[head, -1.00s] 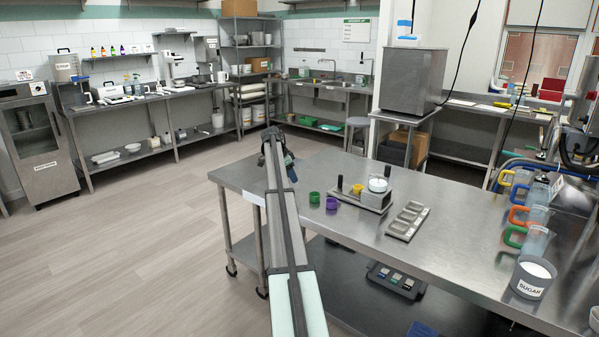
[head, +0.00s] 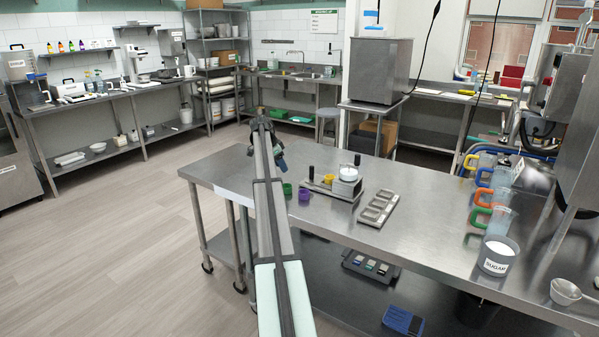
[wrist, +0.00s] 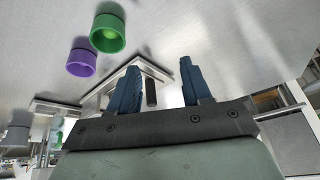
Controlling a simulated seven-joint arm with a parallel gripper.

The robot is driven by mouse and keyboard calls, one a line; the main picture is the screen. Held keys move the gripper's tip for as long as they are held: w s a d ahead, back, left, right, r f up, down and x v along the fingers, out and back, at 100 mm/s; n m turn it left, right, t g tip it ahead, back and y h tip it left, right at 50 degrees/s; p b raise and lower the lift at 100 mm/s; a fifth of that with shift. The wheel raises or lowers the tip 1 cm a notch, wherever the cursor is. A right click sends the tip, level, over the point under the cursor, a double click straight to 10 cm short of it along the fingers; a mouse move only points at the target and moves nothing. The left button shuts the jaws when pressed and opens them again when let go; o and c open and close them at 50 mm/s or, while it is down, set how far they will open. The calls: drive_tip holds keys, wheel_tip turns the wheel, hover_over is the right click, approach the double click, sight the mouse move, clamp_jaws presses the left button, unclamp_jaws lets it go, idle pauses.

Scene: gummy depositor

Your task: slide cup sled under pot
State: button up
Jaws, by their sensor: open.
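The cup sled (head: 325,190) is a low metal plate on the steel table. It carries a yellow cup (head: 328,180) and an upright black handle (head: 311,172) at its left end. The white-topped pot (head: 348,173) stands at the right end of the same assembly; the yellow cup is to its left. My gripper (head: 276,150) is open, left of the sled in the head view. In the wrist view, a dark upright post (wrist: 151,92), likely the handle, shows between my fingers (wrist: 158,82). I cannot tell its distance; nothing is visibly held.
A green cup (head: 287,190) and a purple cup (head: 304,194) stand near the gripper and also show in the wrist view. A metal mold tray (head: 376,207) lies right of the sled. Jugs (head: 497,221) and a sugar tub (head: 497,256) line the right. The table's (head: 420,240) middle is clear.

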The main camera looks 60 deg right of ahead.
wheel_tip(320, 180, up, 8)
drive_tip(key=m+y, duration=0.1)
drive_tip(key=m, duration=0.1)
hover_over(312, 166)
drive_tip(key=s+d, duration=0.3)
drive_tip(key=d, duration=0.1)
drive_tip(key=w+a+n+t+y, duration=0.2)
drive_tip(key=w+a+n+y, duration=0.15)
drive_tip(key=n, duration=0.25)
drive_tip(key=f, duration=1.3)
drive_tip(key=shift+s+a, duration=0.25)
drive_tip(key=shift+c, duration=0.5)
clamp_jaws()
